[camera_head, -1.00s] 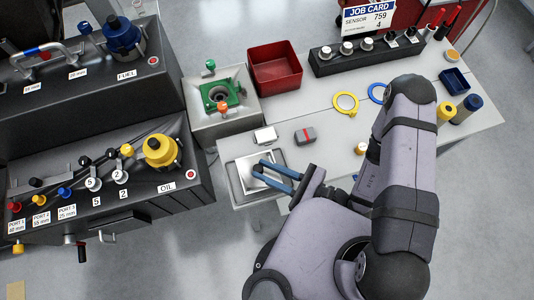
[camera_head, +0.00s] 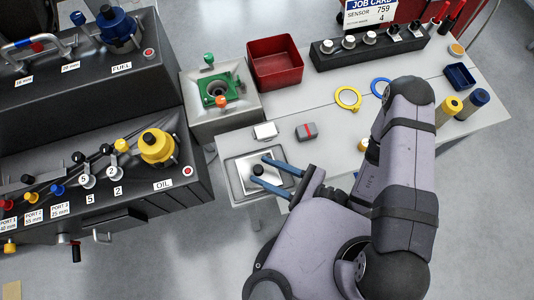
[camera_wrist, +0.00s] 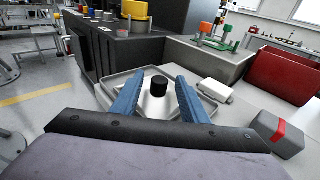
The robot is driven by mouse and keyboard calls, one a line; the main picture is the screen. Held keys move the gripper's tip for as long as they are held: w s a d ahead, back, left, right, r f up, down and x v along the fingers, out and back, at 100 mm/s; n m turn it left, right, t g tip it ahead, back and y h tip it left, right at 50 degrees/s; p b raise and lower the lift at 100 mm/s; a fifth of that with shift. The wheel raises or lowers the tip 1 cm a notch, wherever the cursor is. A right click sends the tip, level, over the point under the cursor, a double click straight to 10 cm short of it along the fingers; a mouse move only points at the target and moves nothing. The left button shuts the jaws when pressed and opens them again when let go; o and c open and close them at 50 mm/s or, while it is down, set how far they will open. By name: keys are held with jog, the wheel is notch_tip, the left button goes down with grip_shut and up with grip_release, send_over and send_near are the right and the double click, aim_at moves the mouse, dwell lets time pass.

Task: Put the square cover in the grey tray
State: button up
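The square cover (camera_head: 243,177) is a silver plate with a black knob (camera_head: 257,170). It lies inside the grey tray (camera_head: 229,171) at the front left of the bench. In the wrist view the knob (camera_wrist: 159,86) stands upright on the cover, inside the tray (camera_wrist: 108,82). My gripper (camera_head: 260,169) is open, its blue fingers on either side of the knob. In the wrist view the gripper (camera_wrist: 159,90) shows clear gaps between both fingers and the knob. The fingers and arm hide part of the cover and the tray's right side.
A small white box (camera_head: 265,131) and a grey block with a red band (camera_head: 306,131) sit just behind the tray. A green-topped fixture (camera_head: 219,91) and red bin (camera_head: 275,63) stand farther back. The dark OIL bay (camera_head: 150,180) borders the left.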

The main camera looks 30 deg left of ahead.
aim_at(279, 182)
jog(key=shift+r, duration=0.15)
jog(key=shift+d, duration=0.1)
jog(key=shift+w+d+r+p, duration=0.1)
jog(key=shift+d+r+p, duration=0.1)
jog(key=shift+d, duration=0.7)
jog(key=shift+d+r+p, duration=0.1)
jog(key=shift+d+p, duration=0.05)
jog(key=shift+d, duration=0.7)
jog(key=d+r+p, duration=0.1)
jog(key=d, duration=0.7)
jog(key=shift+d+r, duration=0.1)
jog(key=shift+d, duration=0.05)
